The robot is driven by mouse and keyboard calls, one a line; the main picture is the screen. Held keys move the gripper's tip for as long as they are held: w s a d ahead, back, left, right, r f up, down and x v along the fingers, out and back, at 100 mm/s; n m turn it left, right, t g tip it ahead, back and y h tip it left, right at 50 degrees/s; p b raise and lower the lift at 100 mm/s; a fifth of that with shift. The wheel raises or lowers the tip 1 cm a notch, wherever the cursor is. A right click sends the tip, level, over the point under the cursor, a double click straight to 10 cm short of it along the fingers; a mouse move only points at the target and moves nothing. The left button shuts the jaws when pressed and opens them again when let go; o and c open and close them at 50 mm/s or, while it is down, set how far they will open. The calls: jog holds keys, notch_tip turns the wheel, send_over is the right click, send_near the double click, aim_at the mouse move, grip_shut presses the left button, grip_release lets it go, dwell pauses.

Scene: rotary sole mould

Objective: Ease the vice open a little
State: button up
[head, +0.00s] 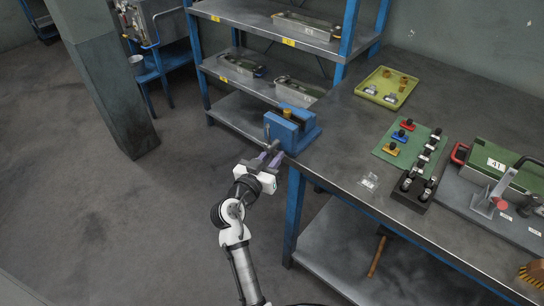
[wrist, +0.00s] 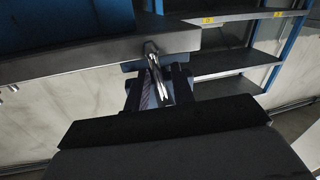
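The blue vice (head: 295,131) is fixed at the near left corner of the workbench, with a brass-coloured piece (head: 287,113) at its jaws. Its grey screw end (head: 273,146) sticks out past the bench edge toward my gripper. My gripper (head: 267,159) is just off that corner, pointing at the screw end. In the wrist view a shiny metal bar (wrist: 153,62) of the vice reaches down between my two dark fingers (wrist: 158,88). The fingers stand apart, and I see no clear grip on the bar. How wide the jaws stand is too small to tell.
The workbench (head: 345,150) carries a yellow-green tray (head: 386,97), a green mat (head: 388,153) with small coloured parts, a black block (head: 409,193) and a green mould box (head: 497,163). A blue-framed shelf (head: 244,78) stands behind.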

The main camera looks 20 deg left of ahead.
jog(key=s+a+b, duration=0.2)
jog(key=s+b, duration=0.2)
jog(key=s, duration=0.9)
jog(key=shift+s+r, duration=0.2)
